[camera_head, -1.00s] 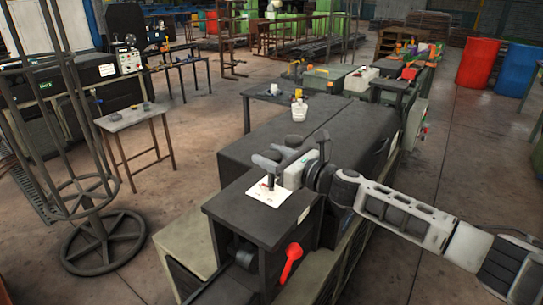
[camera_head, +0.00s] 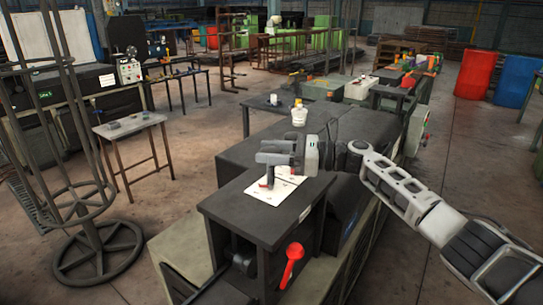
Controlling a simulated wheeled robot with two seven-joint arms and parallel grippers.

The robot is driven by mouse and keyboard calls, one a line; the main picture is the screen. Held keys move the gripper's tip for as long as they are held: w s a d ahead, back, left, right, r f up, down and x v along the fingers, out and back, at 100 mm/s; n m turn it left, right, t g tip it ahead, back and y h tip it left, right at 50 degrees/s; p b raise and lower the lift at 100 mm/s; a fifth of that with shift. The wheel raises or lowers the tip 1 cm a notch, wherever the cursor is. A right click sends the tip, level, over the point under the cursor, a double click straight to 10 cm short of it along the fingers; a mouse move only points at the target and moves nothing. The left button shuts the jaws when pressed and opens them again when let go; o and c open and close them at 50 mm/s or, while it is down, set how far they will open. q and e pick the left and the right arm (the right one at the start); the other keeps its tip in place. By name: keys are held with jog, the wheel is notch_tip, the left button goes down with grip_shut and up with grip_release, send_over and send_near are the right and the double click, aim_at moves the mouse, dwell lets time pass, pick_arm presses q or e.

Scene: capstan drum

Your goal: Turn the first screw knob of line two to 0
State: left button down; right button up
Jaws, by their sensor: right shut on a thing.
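A small upright knob (camera_head: 267,181) stands on a white marked plate (camera_head: 290,186) on the dark top of the near machine (camera_head: 245,210). My right gripper (camera_head: 270,158) is over the plate, its arm coming in from the right. Its grey fingers point left and are shut on the upper part of the knob, hiding most of it. The marks on the plate are too small to read, so I cannot tell the knob's setting. My left gripper is not in view.
A red handle (camera_head: 291,263) is on the machine's front side. A white tub (camera_head: 299,117) stands farther back on the machine line. A small table (camera_head: 128,122) and a round metal rack (camera_head: 98,250) stand at the left. Open floor lies at the right.

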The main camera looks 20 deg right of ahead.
dwell(0.3)
jog(key=o, duration=1)
jog(key=shift+a, duration=0.1)
jog(key=shift+c, duration=0.2)
jog(key=b+v, duration=0.3)
jog(key=v, duration=1.3)
